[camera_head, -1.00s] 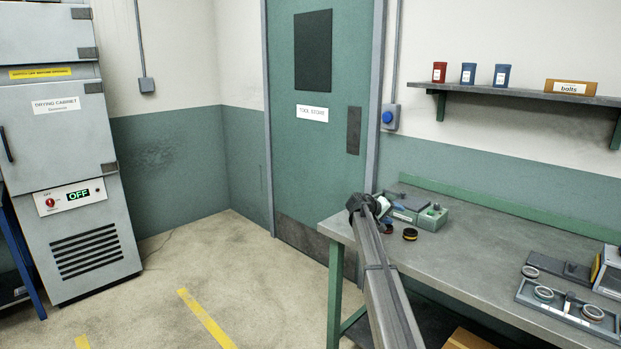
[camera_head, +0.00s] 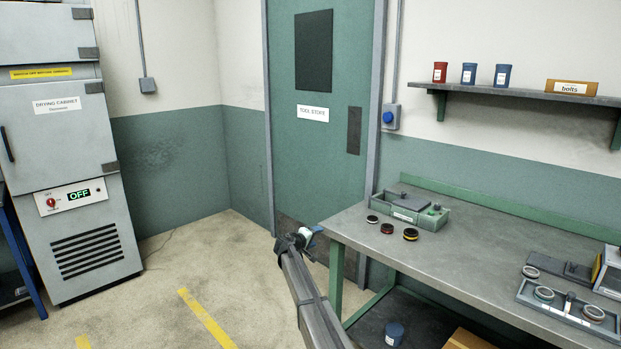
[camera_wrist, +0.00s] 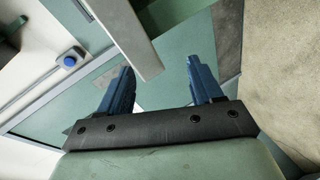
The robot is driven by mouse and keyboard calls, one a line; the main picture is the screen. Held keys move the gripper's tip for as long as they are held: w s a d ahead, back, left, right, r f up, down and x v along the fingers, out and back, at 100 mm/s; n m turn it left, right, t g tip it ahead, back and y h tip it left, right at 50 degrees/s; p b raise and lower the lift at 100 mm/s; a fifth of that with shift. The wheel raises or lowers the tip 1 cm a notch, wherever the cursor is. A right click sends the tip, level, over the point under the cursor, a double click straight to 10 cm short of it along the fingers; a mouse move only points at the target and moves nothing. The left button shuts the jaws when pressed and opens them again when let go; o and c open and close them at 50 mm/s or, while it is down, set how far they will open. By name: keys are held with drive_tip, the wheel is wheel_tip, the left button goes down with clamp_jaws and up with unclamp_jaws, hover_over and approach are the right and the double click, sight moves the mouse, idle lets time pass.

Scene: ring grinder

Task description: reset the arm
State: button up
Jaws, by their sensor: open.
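My gripper (camera_wrist: 158,85) is open in the wrist view, with two blue fingers apart and nothing between them. In the head view my arm reaches up from the bottom, and its wrist end (camera_head: 299,240) is just left of the workbench's (camera_head: 470,255) left end, over the floor. The gripper's fingers are small and hard to make out in the head view.
A drying cabinet (camera_head: 65,150) stands left, a door (camera_head: 325,160) behind. The floor (camera_head: 185,265) between is clear.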

drive_tip(key=s+a+f+g+y, duration=0.1)
drive_tip(key=s+f+g+y, duration=0.25)
drive_tip(key=s+f, duration=1.75)
drive_tip(key=s+f+m+g+y, duration=0.1)
drive_tip(key=s+f+g, duration=0.1)
drive_tip(key=s+f, duration=0.85)
drive_tip(key=s+f+g+y, duration=0.25)
drive_tip(key=s+f, duration=0.45)
drive_tip(key=s, duration=0.7)
drive_tip(key=s+f+m+g+y, duration=0.1)
drive_tip(key=s+f+m+g, duration=0.2)
drive_tip(key=s, duration=1.8)
drive_tip(key=s+d+m+g, duration=0.2)
drive_tip(key=s+d+g, duration=0.2)
drive_tip(key=s+d, duration=0.4)
drive_tip(key=s+d+f+m+g, duration=0.1)
drive_tip(key=s+d+g, duration=0.2)
drive_tip(key=s+d, duration=0.5)
drive_tip(key=s, duration=0.5)
drive_tip(key=shift+d+m+g, duration=0.3)
drive_tip(key=shift+m+g, duration=0.1)
